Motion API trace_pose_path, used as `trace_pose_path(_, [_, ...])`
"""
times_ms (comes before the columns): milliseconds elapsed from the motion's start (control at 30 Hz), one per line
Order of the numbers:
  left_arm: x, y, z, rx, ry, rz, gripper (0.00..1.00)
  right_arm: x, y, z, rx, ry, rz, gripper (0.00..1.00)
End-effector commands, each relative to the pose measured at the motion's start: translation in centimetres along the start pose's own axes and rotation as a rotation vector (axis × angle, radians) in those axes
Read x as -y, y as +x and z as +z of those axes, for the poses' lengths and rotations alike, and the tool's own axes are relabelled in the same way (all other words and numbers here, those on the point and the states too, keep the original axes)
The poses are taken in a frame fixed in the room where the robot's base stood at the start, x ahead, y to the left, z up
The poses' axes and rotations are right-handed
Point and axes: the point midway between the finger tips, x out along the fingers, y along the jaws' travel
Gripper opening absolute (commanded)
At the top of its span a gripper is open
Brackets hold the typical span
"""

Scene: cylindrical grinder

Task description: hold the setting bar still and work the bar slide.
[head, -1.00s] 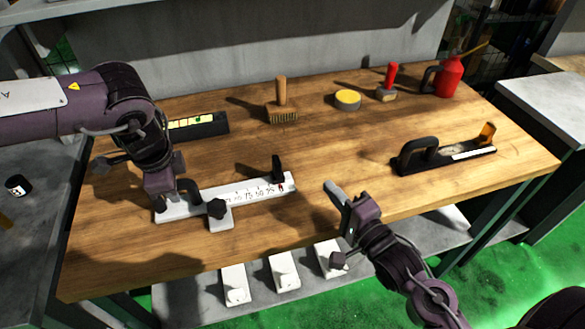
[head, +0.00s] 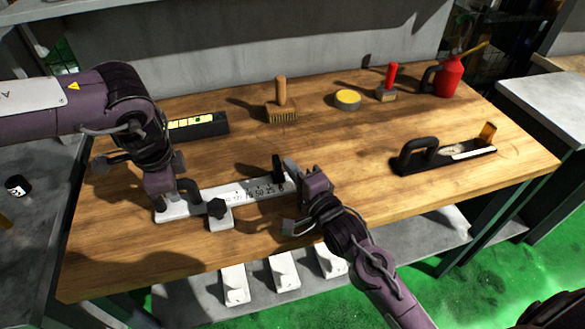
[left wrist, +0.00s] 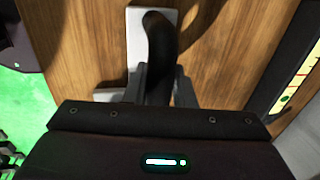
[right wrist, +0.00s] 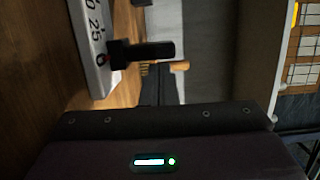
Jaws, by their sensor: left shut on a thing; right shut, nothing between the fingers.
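The setting bar (head: 243,190) is a white bar with a printed number scale, lying on the bench. Its black arched handle (left wrist: 160,35) stands at its left end, and my left gripper (left wrist: 159,82) is shut on it. The bar slide (head: 277,167) is an upright black piece near the bar's right end. In the right wrist view the bar slide (right wrist: 145,51) sits by the scale's 0 end. My right gripper (head: 290,168) is shut and empty just right of the slide; I cannot tell if they touch. A black knob (head: 217,208) sits on a white block at the bar's front.
Behind stand a black case (head: 200,125), a brush (head: 281,108), a yellow-topped tin (head: 347,99), a red-handled tool (head: 387,88) and a red oil can (head: 448,77). A black-handled fixture (head: 440,155) lies right. White blocks (head: 284,272) sit on the lower shelf.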

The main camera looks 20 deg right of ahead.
Motion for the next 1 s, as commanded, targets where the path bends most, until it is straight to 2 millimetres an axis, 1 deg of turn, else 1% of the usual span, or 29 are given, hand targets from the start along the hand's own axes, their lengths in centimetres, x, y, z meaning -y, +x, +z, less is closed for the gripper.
trace_pose_path(267, [-0.1,0.1,0.0,0.001,-0.001,0.003,0.00,0.0,0.1,0.3,0.000,0.002,0.000,0.00])
trace_pose_path(367, [-0.1,0.1,0.0,0.001,0.000,0.003,0.00,-0.1,0.4,1.8,0.002,0.007,0.000,0.00])
trace_pose_path(500, [-0.1,0.1,0.0,0.001,0.001,0.003,0.00,-0.1,1.2,4.9,0.004,0.009,0.001,0.00])
trace_pose_path(633, [-0.1,0.1,0.0,0.000,0.002,0.002,0.00,-0.1,1.7,6.9,0.005,0.005,0.001,0.00])
trace_pose_path(733, [-0.1,0.1,-0.1,-0.001,0.002,0.002,0.00,0.0,1.8,7.5,0.005,0.002,0.000,0.00])
trace_pose_path(1000, [-0.1,0.1,-0.1,-0.003,0.002,0.002,0.00,0.0,1.8,7.5,0.006,0.000,-0.001,0.00])
